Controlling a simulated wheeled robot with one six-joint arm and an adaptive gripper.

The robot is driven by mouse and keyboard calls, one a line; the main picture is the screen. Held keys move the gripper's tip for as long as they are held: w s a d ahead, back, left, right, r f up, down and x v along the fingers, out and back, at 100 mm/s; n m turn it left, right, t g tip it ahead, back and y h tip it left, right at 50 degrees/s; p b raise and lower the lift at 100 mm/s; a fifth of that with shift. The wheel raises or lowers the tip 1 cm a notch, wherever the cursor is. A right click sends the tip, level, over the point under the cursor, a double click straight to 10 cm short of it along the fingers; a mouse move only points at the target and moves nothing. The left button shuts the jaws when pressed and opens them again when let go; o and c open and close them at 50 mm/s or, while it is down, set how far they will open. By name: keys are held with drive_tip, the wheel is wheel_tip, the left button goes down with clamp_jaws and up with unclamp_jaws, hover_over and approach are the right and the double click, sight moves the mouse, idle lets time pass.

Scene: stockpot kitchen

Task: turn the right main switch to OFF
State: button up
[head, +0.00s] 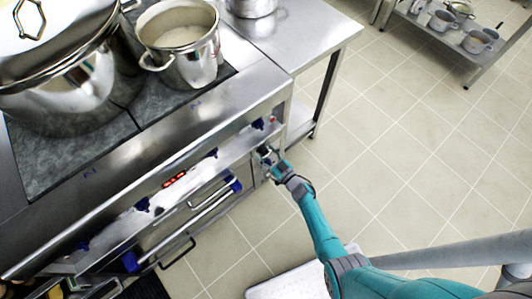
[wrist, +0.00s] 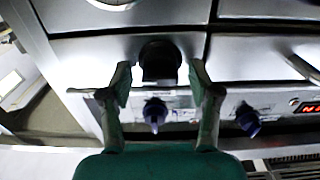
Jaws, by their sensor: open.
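The right main switch is a black knob (wrist: 160,62) on a steel panel at the right end of the range. In the wrist view it lies between and slightly beyond the fingertips of my gripper (wrist: 161,80), with a gap on either side. The fingers are open and hold nothing. In the head view my gripper (head: 266,156) is at the right end of the range front, below a blue knob (head: 257,124), and I cannot make out the switch there. Which way the switch points is too dark to tell.
More blue knobs (head: 212,153) and a red display (head: 175,180) line the range front. A blue-ended handle bar (head: 212,205) juts out below. Pots (head: 184,50) stand on the cooktop.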

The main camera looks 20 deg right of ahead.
drive_tip(key=shift+c, duration=0.2)
drive_tip(key=c, duration=1.1)
drive_tip(key=n, duration=0.4)
drive_tip(key=shift+a+n, duration=0.1)
drive_tip(key=shift+n, duration=0.3)
drive_tip(key=n, duration=0.4)
drive_tip(key=shift+n, duration=0.3)
drive_tip(key=n, duration=0.4)
drive_tip(key=shift+s+a+f, duration=0.1)
drive_tip(key=shift+f, duration=0.05)
drive_tip(key=shift+n, duration=2.2)
drive_tip(key=shift+f, duration=0.1)
